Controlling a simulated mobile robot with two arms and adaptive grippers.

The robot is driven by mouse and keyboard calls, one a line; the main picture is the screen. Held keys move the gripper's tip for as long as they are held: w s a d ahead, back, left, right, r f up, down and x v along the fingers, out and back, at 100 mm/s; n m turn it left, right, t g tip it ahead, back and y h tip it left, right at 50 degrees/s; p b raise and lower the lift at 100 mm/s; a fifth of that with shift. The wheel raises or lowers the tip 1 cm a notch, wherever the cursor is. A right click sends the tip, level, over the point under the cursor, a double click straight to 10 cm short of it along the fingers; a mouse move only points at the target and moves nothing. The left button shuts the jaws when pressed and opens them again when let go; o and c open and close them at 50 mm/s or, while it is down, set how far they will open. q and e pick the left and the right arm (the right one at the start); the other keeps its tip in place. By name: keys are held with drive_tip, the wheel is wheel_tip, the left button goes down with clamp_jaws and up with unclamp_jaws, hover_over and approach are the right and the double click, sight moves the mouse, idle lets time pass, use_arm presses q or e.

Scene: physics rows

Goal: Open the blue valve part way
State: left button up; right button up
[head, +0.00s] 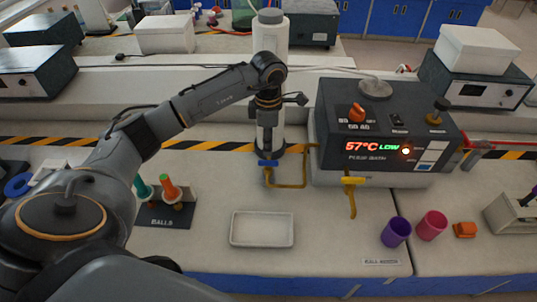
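The blue valve (268,163) has a small blue handle on a yellow pipe (291,184), low in front of a tall white cylinder (271,35). My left arm reaches over from the left. My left gripper (268,104) hangs in front of the cylinder, above the blue handle and apparently apart from it. Its fingers are small and dark here, and I cannot tell whether they are open or shut. My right gripper is not in view.
A dark bath unit (380,170) reading 57°C LOW stands right of the valve, with a yellow valve handle (354,181) below it. A white tray (262,229) lies in front. A purple cup (395,232) and pink cup (431,226) stand right.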

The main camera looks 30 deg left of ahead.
sight(268, 161)
use_arm(q)
wheel_tip(268, 161, down, 7)
drive_tip(key=shift+r+p, duration=0.1)
drive_tip(key=shift+p, duration=0.5)
clamp_jaws()
